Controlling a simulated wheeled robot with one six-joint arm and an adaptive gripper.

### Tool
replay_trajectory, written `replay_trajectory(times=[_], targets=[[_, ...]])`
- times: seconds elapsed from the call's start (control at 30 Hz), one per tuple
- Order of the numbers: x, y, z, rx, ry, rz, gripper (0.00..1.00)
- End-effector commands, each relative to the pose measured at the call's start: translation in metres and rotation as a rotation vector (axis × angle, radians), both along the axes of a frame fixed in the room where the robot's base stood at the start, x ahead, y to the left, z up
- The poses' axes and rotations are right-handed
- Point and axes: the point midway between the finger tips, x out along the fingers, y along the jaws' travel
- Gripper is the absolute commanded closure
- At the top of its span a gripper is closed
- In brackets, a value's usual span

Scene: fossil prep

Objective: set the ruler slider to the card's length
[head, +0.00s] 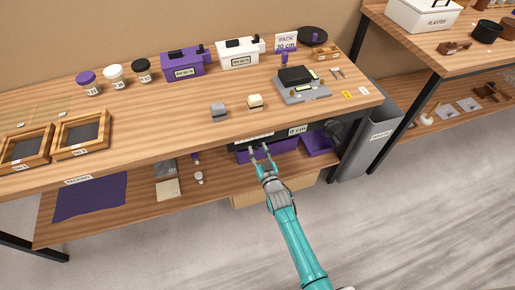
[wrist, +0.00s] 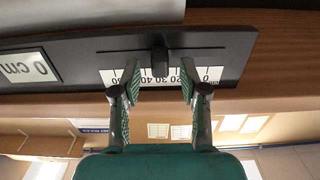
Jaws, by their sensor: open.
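The card (head: 286,42) stands at the back of the table and reads "PACK" with a small cm figure, possibly 20 or 30. The ruler (head: 238,143) is a dark panel on the table's front edge; it also fills the upper wrist view (wrist: 85,60), upside down, with a white scale (wrist: 150,76). Its display (wrist: 27,68) reads "0 cm". The black slider (wrist: 159,58) stands upright over the middle of the scale. My gripper (head: 259,149) is open in front of the ruler, with one finger each side of the slider in the wrist view (wrist: 159,76). Contact cannot be told.
On the table stand a grey scale device (head: 302,93), two small blocks, a purple box (head: 182,63), a white box (head: 240,52), jars and wooden frames. A lower shelf (head: 130,207) runs beneath. A grey waste bin (head: 369,140) stands at the right.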

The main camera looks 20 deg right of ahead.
Motion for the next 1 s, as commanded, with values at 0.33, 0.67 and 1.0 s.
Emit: replay_trajectory(times=[0.33,0.67,1.0], targets=[[-0.063,0.0,-0.002,0.0,0.003,0.0,0.56],[-0.103,-0.001,-0.001,0.0,0.002,-0.001,0.56],[-0.108,-0.001,0.0,0.0,0.001,-0.001,0.56]])
